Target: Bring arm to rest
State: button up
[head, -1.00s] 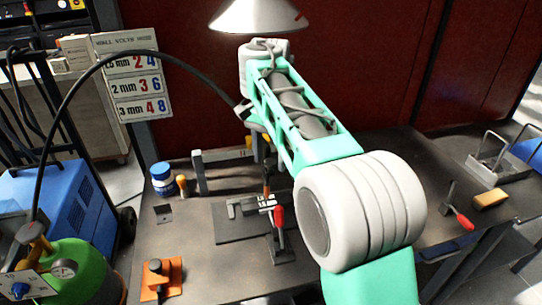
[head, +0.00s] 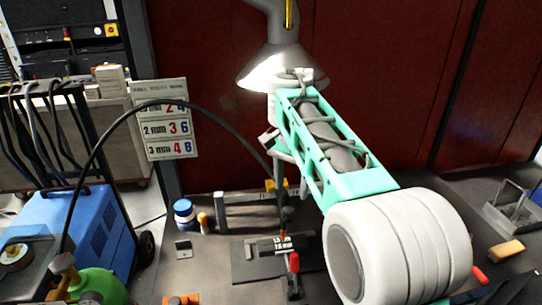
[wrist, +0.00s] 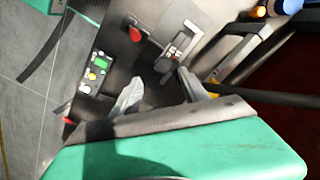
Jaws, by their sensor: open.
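My arm, green and white, reaches up across the head view from the lower right, its far end near the lamp hood. My gripper shows in the wrist view (wrist: 163,92) with two grey fingers spread apart and nothing between them. Beyond the fingers is the dark bench top (head: 210,265), with a red-handled clamp (head: 293,265) and a small metal workpiece (head: 272,245) on a dark plate. In the head view the gripper's fingers are hidden or too small to make out.
A grey lamp hood (head: 275,65) hangs close above the arm's far end. A black cable (head: 110,125) arcs towards the arm from the left. A blue machine (head: 85,240), a green cylinder (head: 98,287) and a blue-lidded jar (head: 184,213) are at left. A tan block (head: 506,250) lies right.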

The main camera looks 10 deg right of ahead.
jog(key=s+f+n+t, duration=0.3)
jog(key=s+f+n, duration=0.5)
jog(key=s+f, duration=0.4)
jog(key=s, duration=0.5)
jog(key=shift+s+a+n+t, duration=0.25)
jog(key=shift+a+n+t, duration=0.05)
jog(key=shift+n, duration=0.1)
jog(key=shift+f, duration=0.1)
